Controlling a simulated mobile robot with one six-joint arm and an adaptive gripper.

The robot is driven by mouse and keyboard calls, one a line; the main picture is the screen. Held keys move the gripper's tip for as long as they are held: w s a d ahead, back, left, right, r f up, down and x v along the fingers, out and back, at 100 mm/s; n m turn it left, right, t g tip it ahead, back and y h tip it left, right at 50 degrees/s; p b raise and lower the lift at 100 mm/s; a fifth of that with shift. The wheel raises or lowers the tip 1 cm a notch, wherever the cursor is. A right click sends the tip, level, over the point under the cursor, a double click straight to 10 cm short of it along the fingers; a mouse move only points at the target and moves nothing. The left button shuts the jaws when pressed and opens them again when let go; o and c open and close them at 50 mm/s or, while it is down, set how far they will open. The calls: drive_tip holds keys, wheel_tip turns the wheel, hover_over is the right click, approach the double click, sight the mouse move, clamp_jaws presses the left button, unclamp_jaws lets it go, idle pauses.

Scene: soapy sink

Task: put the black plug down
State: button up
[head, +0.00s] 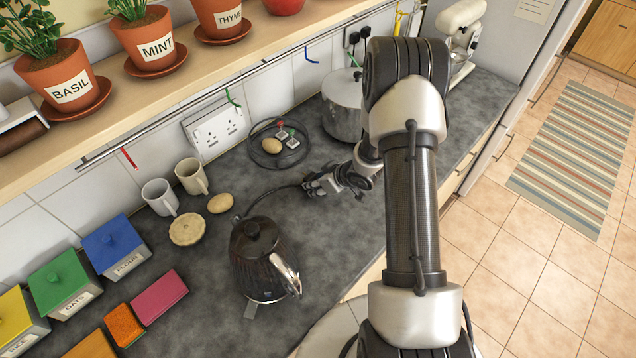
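My gripper (312,186) is low over the grey worktop, to the right of the black kettle (256,256). A black cable (268,193) runs from behind the kettle to my fingers and ends there. My gripper looks shut on the black plug at the cable's end, but the fingers mostly hide the plug. I cannot tell whether the plug touches the worktop. A white double wall socket (217,130) is on the tiles at the back, with no plug in it.
A round black rack (301,157) holding a potato and small items lies behind my gripper. A steel pot (343,112) stands behind it to the right. The worktop (335,232) before my gripper is clear.

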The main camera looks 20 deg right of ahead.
drive_tip(key=o, duration=0.3)
drive_tip(key=shift+o, duration=0.2)
drive_tip(key=shift+r, duration=0.2)
drive_tip(key=s+d+r+m+h+p, duration=0.15)
drive_tip(key=s+r, duration=0.25)
drive_tip(key=r, duration=0.6)
drive_tip(key=s+d+r+h+p, duration=0.1)
drive_tip(key=s+r+h, duration=0.2)
drive_tip(key=r, duration=0.8)
drive_tip(key=s+d+r+m+h+p, duration=0.15)
drive_tip(key=s+r, duration=0.25)
drive_tip(key=r, duration=0.6)
drive_tip(key=s+a+r+y, duration=0.1)
drive_tip(key=s+a+r, duration=0.1)
drive_tip(key=s+a, duration=0.3)
drive_tip(key=s+a+r+m+g+y, duration=0.1)
drive_tip(key=s+a+r, duration=0.2)
drive_tip(key=s+a, duration=0.2)
drive_tip(key=s+a+r+g+y, duration=0.1)
drive_tip(key=s+a, duration=0.4)
drive_tip(key=s, duration=0.5)
drive_tip(key=shift+r, duration=0.8)
